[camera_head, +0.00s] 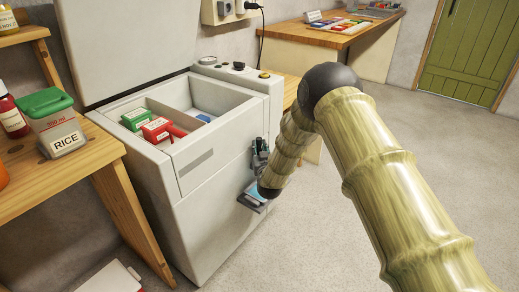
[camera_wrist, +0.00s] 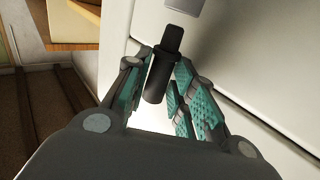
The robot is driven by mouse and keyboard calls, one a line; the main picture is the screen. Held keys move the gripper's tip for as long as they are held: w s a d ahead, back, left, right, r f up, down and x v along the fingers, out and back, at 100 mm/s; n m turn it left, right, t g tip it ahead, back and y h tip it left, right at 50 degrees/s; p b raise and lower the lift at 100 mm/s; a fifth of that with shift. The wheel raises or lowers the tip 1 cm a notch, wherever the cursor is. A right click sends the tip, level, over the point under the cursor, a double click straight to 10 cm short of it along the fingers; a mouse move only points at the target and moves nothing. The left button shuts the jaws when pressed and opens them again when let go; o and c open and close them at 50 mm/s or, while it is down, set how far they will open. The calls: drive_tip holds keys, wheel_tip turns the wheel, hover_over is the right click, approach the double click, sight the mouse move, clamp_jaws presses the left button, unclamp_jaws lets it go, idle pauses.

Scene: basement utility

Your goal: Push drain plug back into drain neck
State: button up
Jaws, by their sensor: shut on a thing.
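The drain plug (camera_wrist: 162,70) is a black stepped cylinder with a narrower upper end in the wrist view. My gripper (camera_wrist: 163,72) is shut on it, with teal-padded fingers on either side. In the head view my gripper (camera_head: 259,155) is at the right side of the white chest freezer (camera_head: 205,235); the plug and neck cannot be made out there.
The freezer's lid (camera_head: 125,45) is up, with red and green boxes inside. A wooden shelf (camera_head: 60,165) with a rice container (camera_head: 62,128) stands at left. The floor at right is clear.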

drive_tip(key=shift+f+b, duration=1)
drive_tip(key=shift+f, duration=0.75)
drive_tip(key=o, duration=1)
drive_tip(key=shift+c, duration=0.2)
drive_tip(key=s+d, duration=0.2)
drive_tip(key=s, duration=0.9)
drive_tip(key=shift+s+d, duration=0.15)
drive_tip(key=shift+s, duration=0.25)
